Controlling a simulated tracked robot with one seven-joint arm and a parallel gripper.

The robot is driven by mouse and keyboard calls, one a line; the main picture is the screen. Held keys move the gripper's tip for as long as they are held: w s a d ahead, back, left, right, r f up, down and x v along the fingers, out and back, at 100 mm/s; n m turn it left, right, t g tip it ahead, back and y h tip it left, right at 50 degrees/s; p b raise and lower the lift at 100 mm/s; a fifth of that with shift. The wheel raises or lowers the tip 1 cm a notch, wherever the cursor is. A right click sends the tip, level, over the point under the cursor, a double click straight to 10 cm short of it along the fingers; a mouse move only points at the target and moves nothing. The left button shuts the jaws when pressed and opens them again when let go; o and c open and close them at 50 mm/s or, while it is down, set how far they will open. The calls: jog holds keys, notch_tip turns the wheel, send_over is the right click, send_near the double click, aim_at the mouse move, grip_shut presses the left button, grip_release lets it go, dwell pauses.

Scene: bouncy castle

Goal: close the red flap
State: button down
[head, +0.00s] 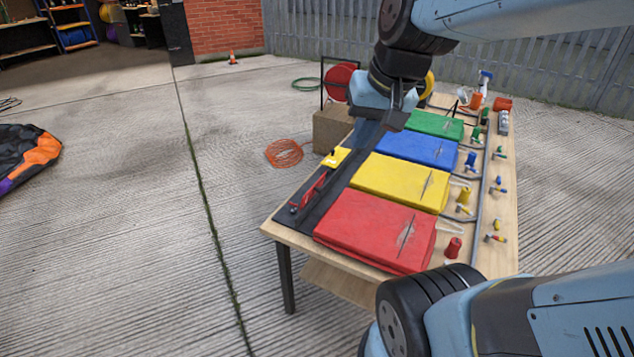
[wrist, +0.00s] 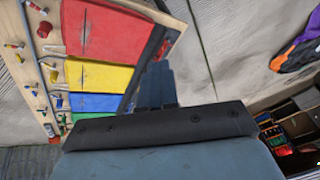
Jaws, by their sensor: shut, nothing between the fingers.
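A broad red panel (head: 375,228) lies at the near end of the wooden table, with a pale scuffed patch and a dark slit-like mark toward its right end. It also shows in the wrist view (wrist: 103,32). A narrow red piece (head: 310,192) lies on the black strip (head: 325,202) along the panels' left side. I cannot tell which red part is the flap. My gripper (head: 366,136) is shut and empty, near the left ends of the blue and yellow panels, beyond the red panel. Its fingers (wrist: 162,84) point toward the strip in the wrist view.
Yellow (head: 402,180), blue (head: 420,148) and green (head: 435,124) panels lie beyond the red one. Small coloured fittings and a grey pipe (head: 484,180) line the table's right side. A cardboard box (head: 331,128) and orange coil (head: 284,153) stand left; concrete there is mostly clear.

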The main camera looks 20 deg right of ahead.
jog(key=w+d+f+m+g+y, duration=0.15)
jog(key=w+f+m+y, duration=0.55)
jog(key=w+f+m, duration=0.8)
jog(key=w+d+f+m+t, duration=0.2)
jog(key=w+d+f+m, duration=0.15)
jog(key=f, duration=0.35)
jog(key=w+d+f+m+t+h, duration=0.1)
jog(key=w+d+f+m, duration=0.2)
jog(key=d+f, duration=0.25)
jog(key=w+d+f+m+t, duration=0.2)
jog(key=w+d+f+m, duration=0.15)
jog(key=f, duration=0.45)
jog(key=x, duration=0.8)
jog(key=shift+w+f, duration=0.25)
jog(key=shift+w, duration=0.05)
jog(key=shift+w+a+r, duration=0.15)
jog(key=shift+w+a, duration=1)
jog(key=shift+w+a+r, duration=0.1)
jog(key=shift+w+a, duration=0.3)
jog(key=shift+w, duration=0.05)
jog(key=shift+w+r+h, duration=0.1)
jog(key=shift+h, duration=0.2)
